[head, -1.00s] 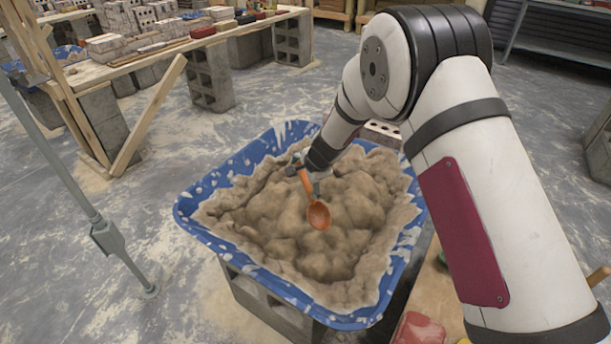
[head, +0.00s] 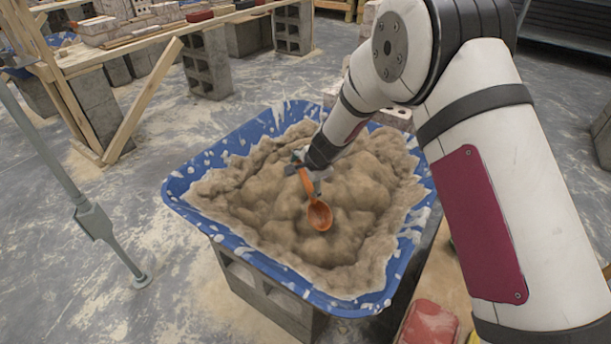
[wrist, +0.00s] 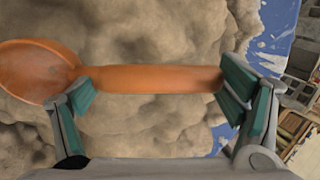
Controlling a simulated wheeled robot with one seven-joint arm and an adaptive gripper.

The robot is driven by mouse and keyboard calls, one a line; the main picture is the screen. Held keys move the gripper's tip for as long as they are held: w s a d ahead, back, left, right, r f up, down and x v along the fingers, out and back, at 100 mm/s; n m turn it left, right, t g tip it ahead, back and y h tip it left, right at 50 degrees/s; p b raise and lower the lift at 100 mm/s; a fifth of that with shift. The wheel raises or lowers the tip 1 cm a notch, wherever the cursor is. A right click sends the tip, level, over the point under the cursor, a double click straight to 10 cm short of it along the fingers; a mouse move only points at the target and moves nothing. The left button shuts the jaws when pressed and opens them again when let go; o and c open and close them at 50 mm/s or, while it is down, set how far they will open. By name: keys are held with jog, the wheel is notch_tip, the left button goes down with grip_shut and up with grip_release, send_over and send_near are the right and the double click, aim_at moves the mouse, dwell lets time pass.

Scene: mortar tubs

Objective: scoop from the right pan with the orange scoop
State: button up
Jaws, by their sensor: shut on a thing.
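The orange scoop (head: 319,213) is in my gripper (head: 306,178), over the middle of a blue pan (head: 190,178) full of brown mortar (head: 265,205). In the wrist view the scoop's handle (wrist: 150,78) lies across between the two teal-padded fingers of my gripper (wrist: 160,95), with the bowl (wrist: 38,72) at the left. The bowl looks empty. I cannot tell whether its underside touches the mortar.
The pan rests on grey concrete blocks (head: 262,298). A red object (head: 430,322) lies at its lower right. A metal pole (head: 75,190) stands on the left. A plank bench with bricks (head: 130,45) is at the back left. Floor is bare between bench and pan.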

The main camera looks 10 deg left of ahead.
aim_at(319, 212)
jog(key=shift+g+h, duration=0.4)
jog(key=shift+g, duration=0.1)
jog(key=s+d+f, duration=0.1)
jog(key=f, duration=0.1)
jog(key=s+d+f+b, duration=0.1)
jog(key=f, duration=0.2)
jog(key=s+f+b, duration=0.1)
jog(key=f, duration=0.1)
jog(key=shift+s+d+f, duration=0.1)
jog(key=shift+d+f, duration=0.15)
jog(key=shift+d, duration=0.15)
jog(key=shift+s+d+f+b, duration=0.2)
jog(key=shift+s+d+b, duration=1.05)
jog(key=shift+s, duration=0.2)
jog(key=shift+s+r, duration=0.15)
jog(key=p, duration=0.3)
jog(key=shift+w+r, duration=0.2)
jog(key=shift+g+h+p, duration=0.4)
jog(key=shift+p, duration=0.75)
jog(key=p, duration=0.5)
jog(key=shift+s, duration=0.25)
jog(key=p, duration=0.3)
jog(key=shift+d+g+h, duration=0.1)
jog(key=shift+g+h, duration=0.2)
jog(key=shift+g, duration=0.1)
